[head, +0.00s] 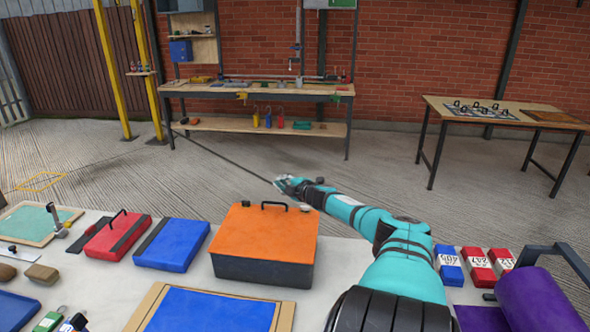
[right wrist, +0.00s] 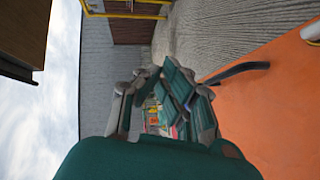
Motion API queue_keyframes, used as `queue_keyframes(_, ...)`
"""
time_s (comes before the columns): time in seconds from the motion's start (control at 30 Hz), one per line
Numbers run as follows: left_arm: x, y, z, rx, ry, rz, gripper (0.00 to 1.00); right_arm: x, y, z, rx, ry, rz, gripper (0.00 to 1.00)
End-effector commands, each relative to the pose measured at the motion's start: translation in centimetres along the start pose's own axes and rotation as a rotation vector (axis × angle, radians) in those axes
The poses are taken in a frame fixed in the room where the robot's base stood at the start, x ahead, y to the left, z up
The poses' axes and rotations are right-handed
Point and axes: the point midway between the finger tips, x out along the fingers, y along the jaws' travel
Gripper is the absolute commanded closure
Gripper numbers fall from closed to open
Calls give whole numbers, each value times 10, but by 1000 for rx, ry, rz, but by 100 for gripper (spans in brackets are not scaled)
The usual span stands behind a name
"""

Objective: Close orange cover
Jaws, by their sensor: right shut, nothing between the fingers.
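The orange cover (head: 264,232) lies over a dark box (head: 262,270) in the middle of the table in the head view. A black handle (head: 273,205) stands near its far edge. I see no gap along the front; the far side is hidden. My right gripper (head: 290,185) is shut and empty, beyond the far edge of the cover and above it in the head view. In the right wrist view the gripper (right wrist: 165,108) is left of the orange cover (right wrist: 285,125) and its black handle (right wrist: 238,72), apart from both. My left gripper is not in view.
Left of the box are a blue case (head: 171,245) and a red case (head: 117,238). A blue panel (head: 210,312) lies in front. Right are small blue and red boxes (head: 478,266) and a purple object (head: 541,300). A workbench (head: 260,91) stands against the brick wall.

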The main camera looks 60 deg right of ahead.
Motion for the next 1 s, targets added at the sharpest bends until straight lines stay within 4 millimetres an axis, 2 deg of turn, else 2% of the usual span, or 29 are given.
queue_keyframes(0.2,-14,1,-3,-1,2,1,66,-24,20,8,-3,-1,-5,100)
queue_keyframes(0.4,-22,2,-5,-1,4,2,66,-41,34,14,-2,-1,-4,100)
queue_keyframes(0.87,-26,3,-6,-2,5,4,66,-48,42,16,0,0,0,100)
queue_keyframes(1.0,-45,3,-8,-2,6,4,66,-52,61,12,-1,1,1,100)
